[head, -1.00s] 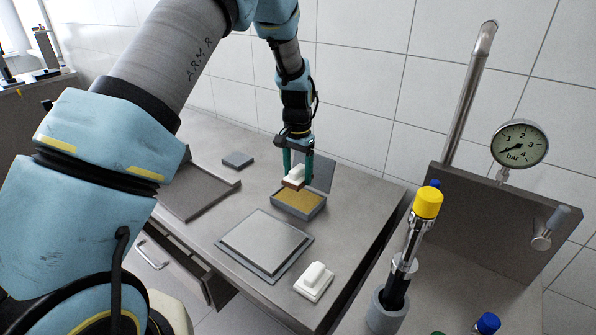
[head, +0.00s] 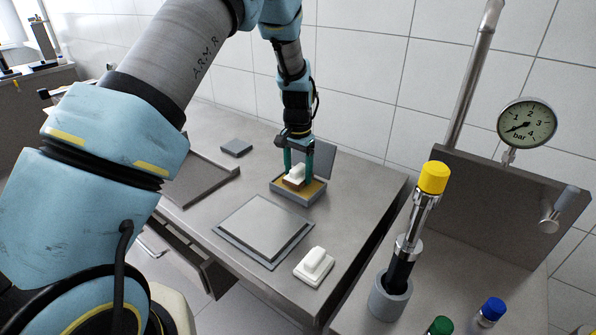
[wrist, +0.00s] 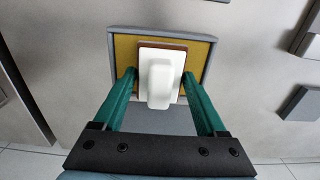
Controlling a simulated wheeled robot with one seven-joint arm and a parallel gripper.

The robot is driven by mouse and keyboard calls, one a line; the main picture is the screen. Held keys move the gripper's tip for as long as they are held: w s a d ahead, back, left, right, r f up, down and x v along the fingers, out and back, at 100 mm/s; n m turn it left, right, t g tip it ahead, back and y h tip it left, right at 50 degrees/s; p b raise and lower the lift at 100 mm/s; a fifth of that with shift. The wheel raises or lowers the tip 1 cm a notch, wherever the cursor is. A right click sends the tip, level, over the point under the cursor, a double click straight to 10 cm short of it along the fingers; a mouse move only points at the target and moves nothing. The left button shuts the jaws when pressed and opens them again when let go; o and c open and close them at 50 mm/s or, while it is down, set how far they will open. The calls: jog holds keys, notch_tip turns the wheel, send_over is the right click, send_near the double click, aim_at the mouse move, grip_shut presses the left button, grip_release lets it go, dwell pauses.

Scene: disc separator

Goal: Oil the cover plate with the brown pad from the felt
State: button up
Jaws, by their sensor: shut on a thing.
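My gripper (head: 297,182) is shut on the white handle of the brown pad (head: 295,175), with one green finger on each side. The pad's brown edge shows under its white body, and it also shows in the wrist view (wrist: 160,80). The pad is over the ochre felt (head: 315,190) in an open grey box, level and very low; I cannot tell for sure if it touches. The felt also shows around the pad in the wrist view (wrist: 126,48). The grey cover plate (head: 262,226) lies flat on the table, in front of the box and apart from the pad.
A second white-handled pad (head: 314,264) stands right of the plate. A shallow grey tray (head: 205,185) and a small grey block (head: 237,147) lie to the left. The box's lid (head: 318,158) stands open behind it.

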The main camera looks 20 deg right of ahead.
aim_at(298, 167)
jog(key=shift+f+b, duration=0.35)
jog(key=shift+f, duration=0.2)
dwell(1.5)
jog(key=shift+r+p, duration=2.25)
jog(key=shift+r, duration=1.3)
